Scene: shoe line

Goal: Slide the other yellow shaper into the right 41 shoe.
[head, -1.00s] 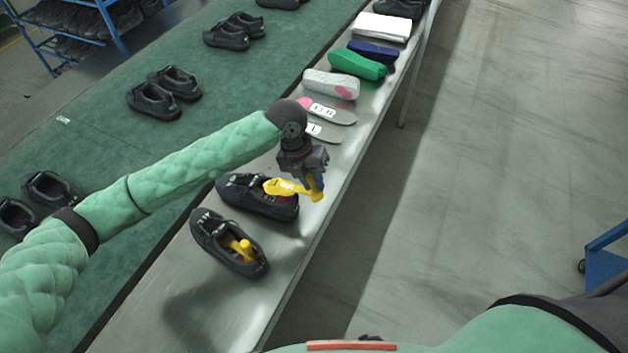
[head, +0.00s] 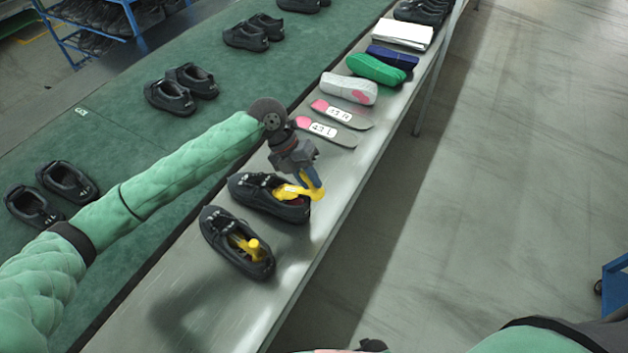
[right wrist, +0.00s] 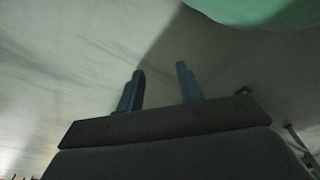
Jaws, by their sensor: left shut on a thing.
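My left gripper (head: 307,180) is shut on a yellow shaper (head: 291,191) over the farther of two black shoes on the bench. The shaper's front part is at the opening of this shoe (head: 262,196); how deep it sits I cannot tell. The nearer black shoe (head: 226,243) holds another yellow shaper (head: 250,246) inside its opening. Which shoe is the right one I cannot read. In the right wrist view my right gripper (right wrist: 160,85) is open and empty, its two fingers apart over bare floor.
On the metal bench (head: 190,300) beyond the shoes lie two labelled insoles (head: 327,131), a white-grey shoe-shaped piece (head: 349,88), a green one (head: 375,69), a blue one (head: 392,57) and a white stack (head: 403,34). A green belt (head: 130,135) with black shoe pairs runs alongside.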

